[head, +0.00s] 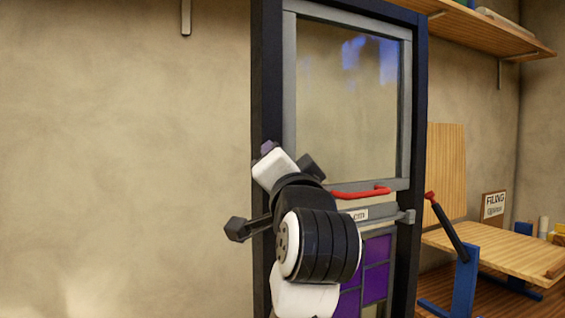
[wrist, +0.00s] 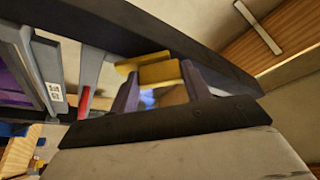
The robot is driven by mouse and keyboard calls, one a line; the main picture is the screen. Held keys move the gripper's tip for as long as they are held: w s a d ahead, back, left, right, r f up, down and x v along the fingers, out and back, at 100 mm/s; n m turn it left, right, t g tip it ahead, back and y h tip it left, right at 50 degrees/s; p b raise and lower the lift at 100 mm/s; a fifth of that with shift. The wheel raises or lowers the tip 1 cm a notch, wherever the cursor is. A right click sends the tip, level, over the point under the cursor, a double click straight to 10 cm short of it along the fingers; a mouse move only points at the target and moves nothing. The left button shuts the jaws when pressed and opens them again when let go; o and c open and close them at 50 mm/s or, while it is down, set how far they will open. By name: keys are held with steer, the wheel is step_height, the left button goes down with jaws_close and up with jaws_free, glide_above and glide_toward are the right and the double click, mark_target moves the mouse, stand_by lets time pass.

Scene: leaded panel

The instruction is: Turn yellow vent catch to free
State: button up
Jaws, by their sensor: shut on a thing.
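The yellow vent catch (wrist: 160,73) shows in the wrist view, against the dark frame post. My gripper (wrist: 160,80) is shut on it, with one purple-grey finger on each side. In the head view my gripper (head: 268,148) is at the left post of the door-like panel (head: 265,70). There the catch is hidden, and my arm covers part of the panel. I cannot read the catch's turn position from these frames.
A red handle (head: 360,193) crosses the panel right of my arm, above a small label (head: 359,214). Purple panes (head: 376,284) lie below. A blue stand with a dark lever (head: 453,232) and a wooden bench (head: 500,250) stand at right.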

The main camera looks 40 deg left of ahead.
steer(key=m+h, duration=0.1)
steer(key=m, duration=0.2)
steer(key=m+h+p, duration=0.1)
steer(key=m, duration=0.2)
steer(key=m+h+p, duration=0.1)
steer(key=m, duration=0.2)
steer(key=shift+r+h, duration=0.25)
steer(key=shift+h, duration=0.05)
steer(key=shift+m, duration=0.4)
steer(key=o, duration=1)
steer(key=shift+c, duration=0.2)
steer(key=shift+s, duration=0.1)
steer(key=b+v, duration=0.4)
steer(key=v, duration=0.9)
steer(key=shift+s+d+r+b, duration=0.2)
steer(key=shift+d+b, duration=0.2)
